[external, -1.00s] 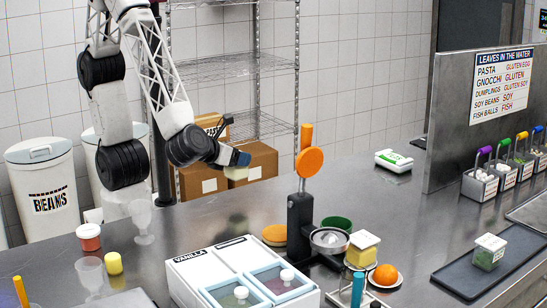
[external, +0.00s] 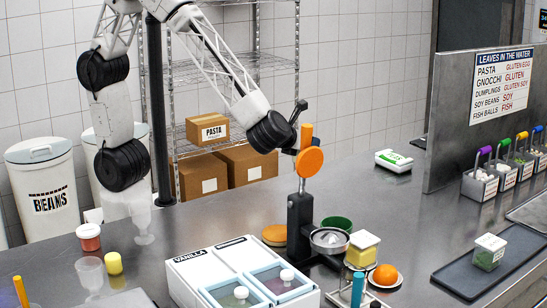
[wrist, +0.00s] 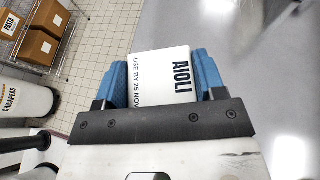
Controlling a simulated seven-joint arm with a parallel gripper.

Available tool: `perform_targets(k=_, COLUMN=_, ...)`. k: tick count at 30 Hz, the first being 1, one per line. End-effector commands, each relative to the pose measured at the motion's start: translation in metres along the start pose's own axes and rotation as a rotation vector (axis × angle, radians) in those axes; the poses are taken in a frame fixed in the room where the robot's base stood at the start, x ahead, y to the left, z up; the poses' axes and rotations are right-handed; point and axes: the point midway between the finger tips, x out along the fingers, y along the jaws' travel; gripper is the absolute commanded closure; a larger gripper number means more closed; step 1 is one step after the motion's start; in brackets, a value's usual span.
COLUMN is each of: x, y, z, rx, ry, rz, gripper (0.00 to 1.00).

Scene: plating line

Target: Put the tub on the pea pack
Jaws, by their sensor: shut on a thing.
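In the wrist view my gripper (wrist: 160,85) has its blue fingers shut on a white tub (wrist: 160,78) with the words AIOLI and a use-by date on its face. The tub is between the fingers, held above the grey counter. In the external view my wrist is behind the orange disc of the press, so the fingers and the tub are mostly hidden there. A white and green pack (external: 394,160), which looks like the pea pack, lies flat on the counter at the back right, apart from my gripper and to its right. Its lettering is too small to read.
The press with the orange disc (external: 310,162) stands just in front of my wrist. A green bowl (external: 337,223), a yellow block (external: 362,248) and an orange (external: 386,274) are near it. A sign panel (external: 450,115) stands right of the pack. The counter around the pack is clear.

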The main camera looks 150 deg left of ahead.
Motion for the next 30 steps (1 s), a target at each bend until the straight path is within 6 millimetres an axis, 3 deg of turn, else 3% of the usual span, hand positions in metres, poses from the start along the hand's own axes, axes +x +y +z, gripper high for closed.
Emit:
perform_targets(k=10, x=0.076, y=-0.019, z=0.037, rx=-0.018, ry=-0.007, rz=0.047, gripper=0.65)
perform_targets(k=21, x=0.158, y=-0.024, z=0.076, rx=-0.032, ry=-0.014, rz=0.092, gripper=0.65)
perform_targets(k=30, x=0.195, y=-0.021, z=0.093, rx=-0.035, ry=-0.02, rz=0.111, gripper=0.65)
